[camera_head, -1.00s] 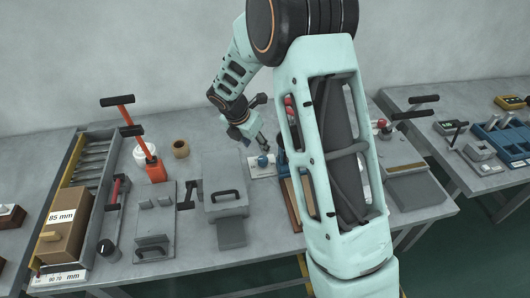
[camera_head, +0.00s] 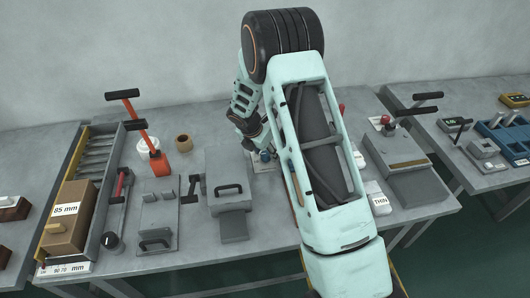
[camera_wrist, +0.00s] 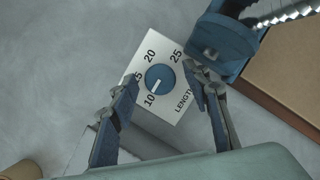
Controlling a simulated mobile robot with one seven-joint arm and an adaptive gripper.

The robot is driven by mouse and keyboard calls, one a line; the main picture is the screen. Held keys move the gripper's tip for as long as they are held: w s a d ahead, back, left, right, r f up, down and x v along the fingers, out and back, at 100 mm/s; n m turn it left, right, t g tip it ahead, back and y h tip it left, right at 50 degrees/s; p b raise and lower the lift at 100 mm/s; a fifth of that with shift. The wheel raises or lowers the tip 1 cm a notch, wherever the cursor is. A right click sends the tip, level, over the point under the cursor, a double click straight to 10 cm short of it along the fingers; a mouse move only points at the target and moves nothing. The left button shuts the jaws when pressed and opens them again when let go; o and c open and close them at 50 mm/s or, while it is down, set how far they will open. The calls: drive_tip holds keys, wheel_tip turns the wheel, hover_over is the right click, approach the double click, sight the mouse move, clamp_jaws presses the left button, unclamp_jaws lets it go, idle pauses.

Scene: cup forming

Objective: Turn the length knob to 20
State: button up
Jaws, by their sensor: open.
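The length knob (camera_wrist: 160,79) is a round blue dial with a white pointer, set on a white plate (camera_wrist: 178,108) marked 10 to 25 and LENGTH. Its pointer aims at the lower left, toward the 10; the 15 is partly covered by a finger. My gripper (camera_wrist: 160,74) is open, with one finger at the left and one at the right of the knob in the wrist view. I cannot tell whether either finger touches it. In the head view a small part of the blue knob (camera_head: 265,156) shows beside my arm, which hides most of my gripper.
A blue fixture with a threaded rod (camera_wrist: 226,42) stands close to the right finger, with a brown block (camera_wrist: 285,75) beyond.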

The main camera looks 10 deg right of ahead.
drive_tip(key=shift+c, duration=0.4)
drive_tip(key=c, duration=1.1)
